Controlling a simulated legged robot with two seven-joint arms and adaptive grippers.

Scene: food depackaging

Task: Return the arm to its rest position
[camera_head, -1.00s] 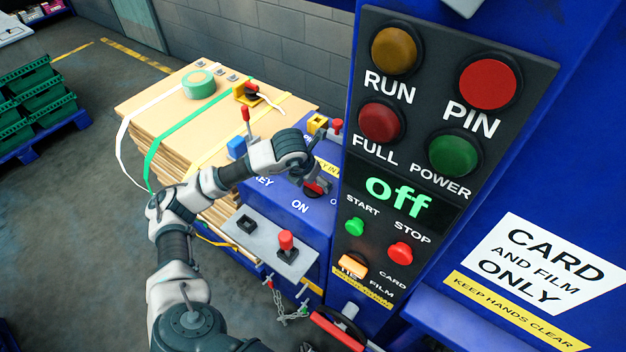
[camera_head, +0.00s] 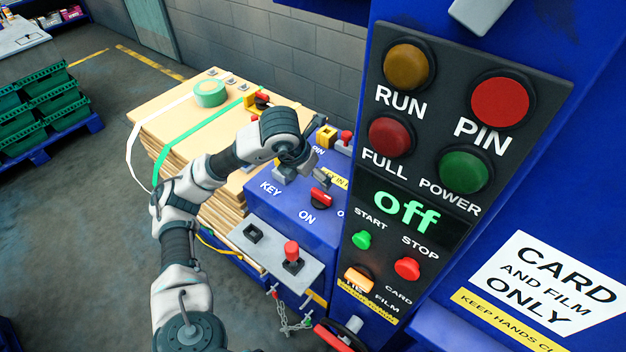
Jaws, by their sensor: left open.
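My left arm comes up from the bottom left and bends over the blue machine box. My left gripper (camera_head: 302,176) is open and empty, just above and left of the red rotary switch (camera_head: 321,198) by the ON label. It looks apart from the switch. Part of the gripper is hidden behind my wrist. The control panel (camera_head: 430,225) beside it reads "off" in green. My right gripper does not show.
A red-knobbed lever (camera_head: 291,251) stands on a grey plate in front of the box. Strapped cardboard (camera_head: 170,118) with a green tape roll (camera_head: 209,93) lies behind my arm. Green crates (camera_head: 45,100) stand at the far left. Floor between is clear.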

